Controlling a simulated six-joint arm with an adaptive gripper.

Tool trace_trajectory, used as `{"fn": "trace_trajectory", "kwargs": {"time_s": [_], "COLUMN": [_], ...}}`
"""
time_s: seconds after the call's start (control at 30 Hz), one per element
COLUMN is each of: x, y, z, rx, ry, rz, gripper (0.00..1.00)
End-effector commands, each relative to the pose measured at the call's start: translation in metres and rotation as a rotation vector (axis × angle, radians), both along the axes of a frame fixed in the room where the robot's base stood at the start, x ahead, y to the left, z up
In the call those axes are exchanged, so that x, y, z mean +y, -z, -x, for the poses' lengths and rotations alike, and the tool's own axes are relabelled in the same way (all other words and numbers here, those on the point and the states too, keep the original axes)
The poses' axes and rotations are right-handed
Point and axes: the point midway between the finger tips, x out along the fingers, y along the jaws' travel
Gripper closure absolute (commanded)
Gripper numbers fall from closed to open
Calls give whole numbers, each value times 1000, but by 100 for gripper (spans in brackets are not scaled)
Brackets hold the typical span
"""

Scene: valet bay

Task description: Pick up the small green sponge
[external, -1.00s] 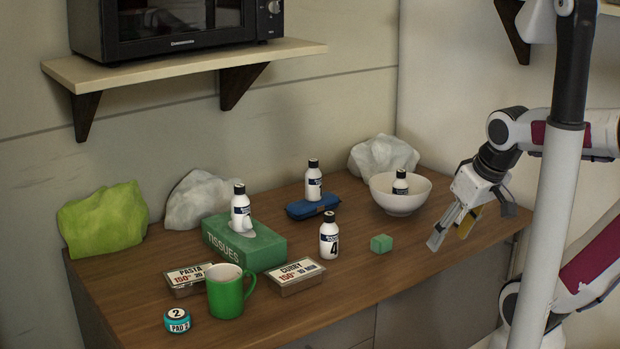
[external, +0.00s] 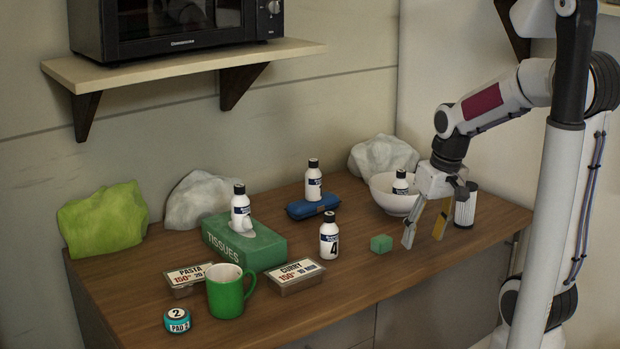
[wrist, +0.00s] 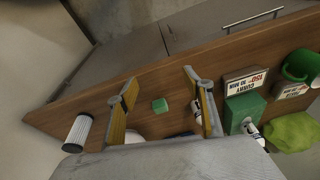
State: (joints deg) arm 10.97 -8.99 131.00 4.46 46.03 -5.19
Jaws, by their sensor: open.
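My gripper (external: 424,240) is open and empty, pointing down just to the right of the sponge in the external view. In the wrist view the sponge (wrist: 160,106) shows between the two yellow-padded fingers of my gripper (wrist: 158,82). The sponge is apart from both fingers, and nothing hides it.
A white bowl (external: 388,201) holding a bottle stands behind my gripper. A ribbed canister (external: 466,206) stands right of it. The numbered bottle (external: 329,240) is left of the sponge. The counter (external: 345,290) in front of the sponge is bare.

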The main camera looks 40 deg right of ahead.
Motion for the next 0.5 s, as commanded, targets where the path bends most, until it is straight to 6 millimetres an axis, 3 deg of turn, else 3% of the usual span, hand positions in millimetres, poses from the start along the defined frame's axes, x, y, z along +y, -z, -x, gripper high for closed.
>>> {"fn": "trace_trajectory", "kwargs": {"time_s": [0.5], "x": [-37], "y": [43], "z": [-86], "rx": [-12], "ry": [-21], "rz": [-18], "gripper": [49]}}
